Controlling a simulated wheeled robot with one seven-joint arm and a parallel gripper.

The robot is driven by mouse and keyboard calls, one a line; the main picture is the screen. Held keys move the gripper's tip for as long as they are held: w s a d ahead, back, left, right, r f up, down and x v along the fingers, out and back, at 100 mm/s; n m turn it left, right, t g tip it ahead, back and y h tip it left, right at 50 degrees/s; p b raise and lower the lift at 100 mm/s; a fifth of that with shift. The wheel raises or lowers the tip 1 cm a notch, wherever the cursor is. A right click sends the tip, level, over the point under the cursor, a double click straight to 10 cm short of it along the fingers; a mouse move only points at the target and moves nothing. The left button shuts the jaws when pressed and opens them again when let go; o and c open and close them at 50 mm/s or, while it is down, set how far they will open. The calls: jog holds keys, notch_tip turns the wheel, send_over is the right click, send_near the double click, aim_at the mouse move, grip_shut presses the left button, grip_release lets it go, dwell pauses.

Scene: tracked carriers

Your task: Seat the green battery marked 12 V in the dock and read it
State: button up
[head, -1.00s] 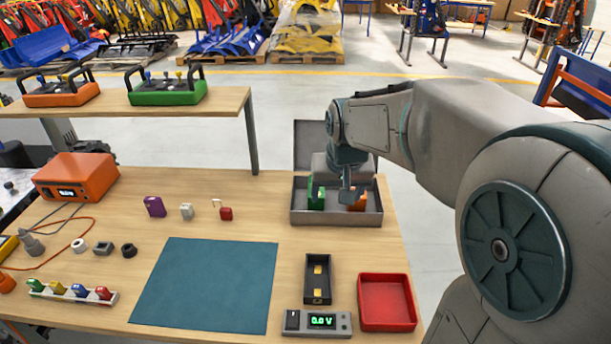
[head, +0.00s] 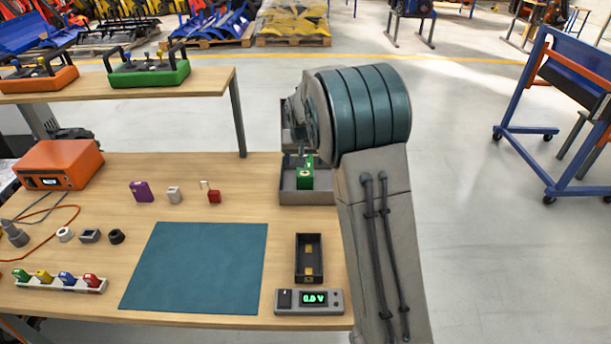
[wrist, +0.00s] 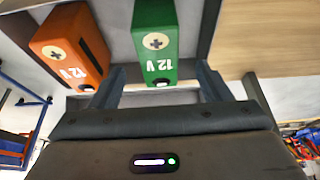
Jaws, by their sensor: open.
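The green battery (head: 305,180) stands in the grey case at the back of the table. In the wrist view the green battery (wrist: 155,38) shows "12 V" and a plus mark. An orange battery (wrist: 70,48), also marked 12 V, stands to its left there; my arm hides it in the head view. My gripper (wrist: 157,88) is open, its fingers on either side of the green battery's near end; I cannot tell whether they touch it. The black dock (head: 309,236) is empty with gold contacts showing. The reader (head: 281,310) in front of it displays 0.0 V.
The grey case (head: 290,197) has walls around the batteries. A teal mat (head: 195,267) lies left of the dock. Small purple (head: 142,191), white and red items stand behind the mat. A raised shelf (head: 215,83) stands at the back left. My arm covers the table's right side.

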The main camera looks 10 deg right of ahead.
aim_at(305, 169)
jog(key=p+x, duration=0.1)
jog(key=x, duration=0.6)
jog(key=shift+w+d+r, duration=0.1)
jog(key=shift+w+d, duration=0.05)
jog(key=shift+w, duration=0.05)
jog(key=shift+w+f, duration=0.1)
jog(key=shift+f, duration=0.15)
jog(key=shift+f+b, duration=0.25)
jog(key=shift+b, duration=0.05)
dwell(0.4)
grip_shut()
jog(key=shift+w+r, duration=0.1)
jog(key=shift+r, duration=0.05)
